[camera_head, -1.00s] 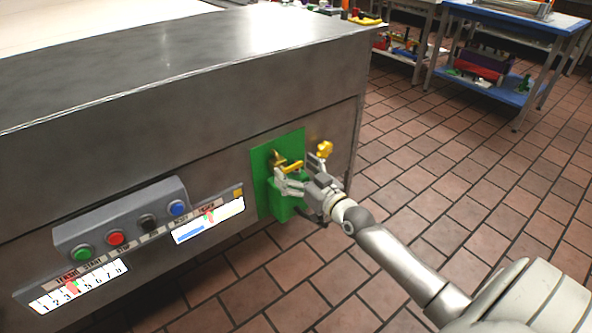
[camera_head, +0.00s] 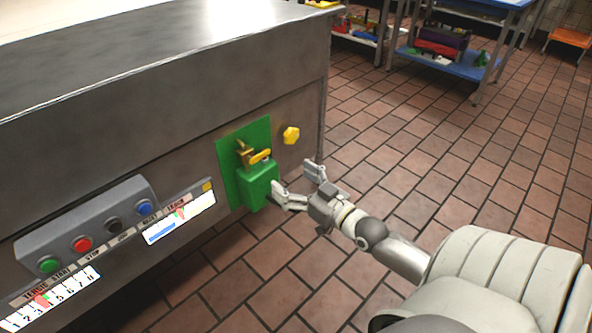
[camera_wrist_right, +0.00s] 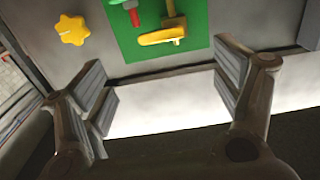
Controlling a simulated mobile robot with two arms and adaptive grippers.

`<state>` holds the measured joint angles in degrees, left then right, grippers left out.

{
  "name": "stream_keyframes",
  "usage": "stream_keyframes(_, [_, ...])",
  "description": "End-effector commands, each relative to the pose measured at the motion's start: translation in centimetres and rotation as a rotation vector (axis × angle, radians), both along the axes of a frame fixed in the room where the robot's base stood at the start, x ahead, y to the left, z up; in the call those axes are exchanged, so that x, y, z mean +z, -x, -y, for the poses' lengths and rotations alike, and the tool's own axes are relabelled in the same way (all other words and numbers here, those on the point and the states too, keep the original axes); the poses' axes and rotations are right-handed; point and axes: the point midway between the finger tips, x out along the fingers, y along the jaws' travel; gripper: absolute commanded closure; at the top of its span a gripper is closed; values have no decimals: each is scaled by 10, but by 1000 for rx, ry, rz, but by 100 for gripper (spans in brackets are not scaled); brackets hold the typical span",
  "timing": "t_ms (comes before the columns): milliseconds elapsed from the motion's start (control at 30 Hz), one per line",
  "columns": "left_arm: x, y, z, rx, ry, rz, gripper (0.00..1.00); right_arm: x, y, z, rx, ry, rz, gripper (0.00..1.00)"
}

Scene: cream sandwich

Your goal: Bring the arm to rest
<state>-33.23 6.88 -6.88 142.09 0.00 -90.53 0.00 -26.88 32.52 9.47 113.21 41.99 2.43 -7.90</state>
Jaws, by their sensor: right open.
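My right gripper (camera_head: 297,184) is open and empty in the head view, just right of and apart from the green box (camera_head: 262,186) on the machine's side. A yellow lever (camera_head: 259,157) sits on the green plate (camera_head: 230,178) above that box. In the right wrist view, the two fingers of my right gripper (camera_wrist_right: 165,95) are spread wide with nothing between them. Beyond them show the yellow lever (camera_wrist_right: 163,36), a red handle and the yellow knob (camera_wrist_right: 71,30). My left gripper is in neither view.
The steel machine (camera_head: 150,90) fills the left, with a button box (camera_head: 90,225) and lit displays (camera_head: 50,298) on its side. A yellow knob (camera_head: 291,135) sticks out near its corner. The tiled floor (camera_head: 430,170) at right is open. A blue table (camera_head: 450,62) stands at the back.

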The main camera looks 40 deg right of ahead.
Motion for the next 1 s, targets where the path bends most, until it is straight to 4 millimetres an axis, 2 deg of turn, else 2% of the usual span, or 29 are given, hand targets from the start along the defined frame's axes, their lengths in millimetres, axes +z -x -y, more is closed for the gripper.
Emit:
stream_keyframes(133, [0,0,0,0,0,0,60,0,6,1,0,0,-1,15])
stream_keyframes(733, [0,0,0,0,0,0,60,-2,7,-2,3,1,-8,15])
stream_keyframes(867, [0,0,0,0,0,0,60,-20,12,-23,33,6,-87,15])
stream_keyframes(1000, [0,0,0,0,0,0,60,-59,31,-69,97,35,-281,15])
